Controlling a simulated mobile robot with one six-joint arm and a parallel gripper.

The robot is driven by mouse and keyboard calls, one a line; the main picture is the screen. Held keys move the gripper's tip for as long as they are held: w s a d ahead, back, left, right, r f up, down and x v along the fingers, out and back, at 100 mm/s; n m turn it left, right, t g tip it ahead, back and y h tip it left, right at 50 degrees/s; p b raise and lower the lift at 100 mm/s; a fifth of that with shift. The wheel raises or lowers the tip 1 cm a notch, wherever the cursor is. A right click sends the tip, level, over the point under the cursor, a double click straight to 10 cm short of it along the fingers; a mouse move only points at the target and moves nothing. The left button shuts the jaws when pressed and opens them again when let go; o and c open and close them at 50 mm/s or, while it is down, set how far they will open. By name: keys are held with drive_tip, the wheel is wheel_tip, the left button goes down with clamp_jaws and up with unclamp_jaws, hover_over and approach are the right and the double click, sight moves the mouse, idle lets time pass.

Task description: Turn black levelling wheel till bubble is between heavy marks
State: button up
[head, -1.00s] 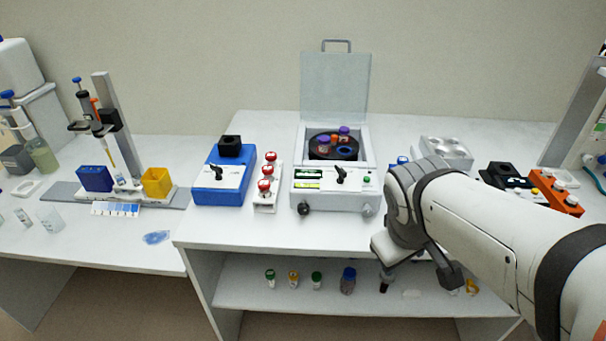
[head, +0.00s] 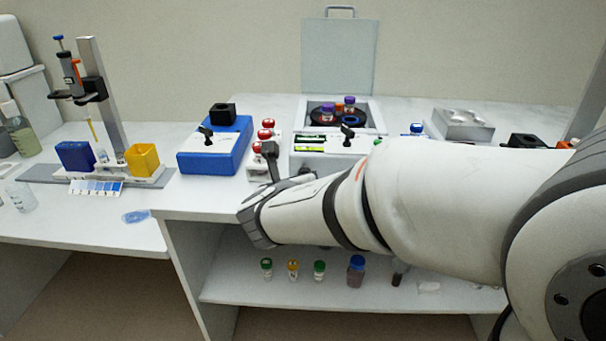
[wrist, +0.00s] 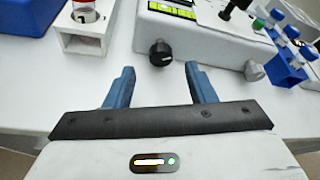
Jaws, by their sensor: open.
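The white instrument (head: 340,158) stands on the bench with its lid up and a dark rotor inside. A yellow-green level window (wrist: 172,10) is above the wheel and also shows in the head view (head: 308,149); I cannot make out the bubble or marks. My gripper (wrist: 160,71) is open and empty. Its blue fingers point toward the wheel, which appears between and just beyond their tips, apparently apart from them.
A grey knob (wrist: 255,70) is right of the black wheel. A white rack (wrist: 88,35) with red-capped vials stands close on the left, beside a blue device (head: 214,150). A blue rack (wrist: 287,62) is on the right. Bottles stand on the shelf below.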

drive_tip(key=b+x, duration=0.1)
drive_tip(key=x, duration=0.4)
drive_tip(key=shift+w+d+f, duration=0.1)
drive_tip(key=shift+w+f, duration=0.05)
drive_tip(key=shift+w, duration=0.15)
drive_tip(key=shift+c, duration=0.5)
drive_tip(key=c, duration=0.9)
drive_tip(key=shift+m+b, duration=0.3)
drive_tip(key=shift+b, duration=0.2)
drive_tip(key=m+y+b, duration=0.1)
drive_tip(key=b, duration=0.2)
drive_tip(key=m+y+b, duration=0.1)
drive_tip(key=m+b, duration=0.1)
drive_tip(key=b, duration=0.1)
drive_tip(key=shift+d+f, duration=0.25)
drive_tip(key=shift+f, duration=0.05)
drive_tip(key=m+y+b, duration=0.2)
drive_tip(key=b, duration=0.3)
drive_tip(key=shift+d+m+b, duration=0.15)
drive_tip(key=shift+m+b, duration=0.15)
drive_tip(key=shift+m, duration=0.1)
drive_tip(key=shift+r+m+y+b, duration=0.15)
drive_tip(key=shift+m+y+b, duration=0.4)
drive_tip(key=shift+b, duration=0.4)
